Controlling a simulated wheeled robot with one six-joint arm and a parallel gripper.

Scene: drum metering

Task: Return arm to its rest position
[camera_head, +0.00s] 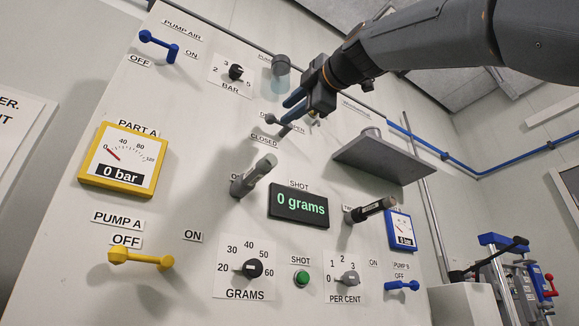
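My gripper (291,107) is in the upper middle of the picture, in front of the white control panel (205,150). My dark grey arm comes in from the upper right. The blue-tipped fingers point down and left, close to a small grey lever (270,118) between the labels CLOSED and OPEN. I cannot tell whether the fingers touch that lever, and the gap between the fingertips is not clear. My gripper partly hides the lever's OPEN label.
Grey handles (256,174) and (372,209) stick out of the panel. A shelf (384,158) juts out at the right. A blue lever (160,44), a yellow lever (141,258) and a green button (302,278) are on the panel. The display (299,205) reads 0 grams.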

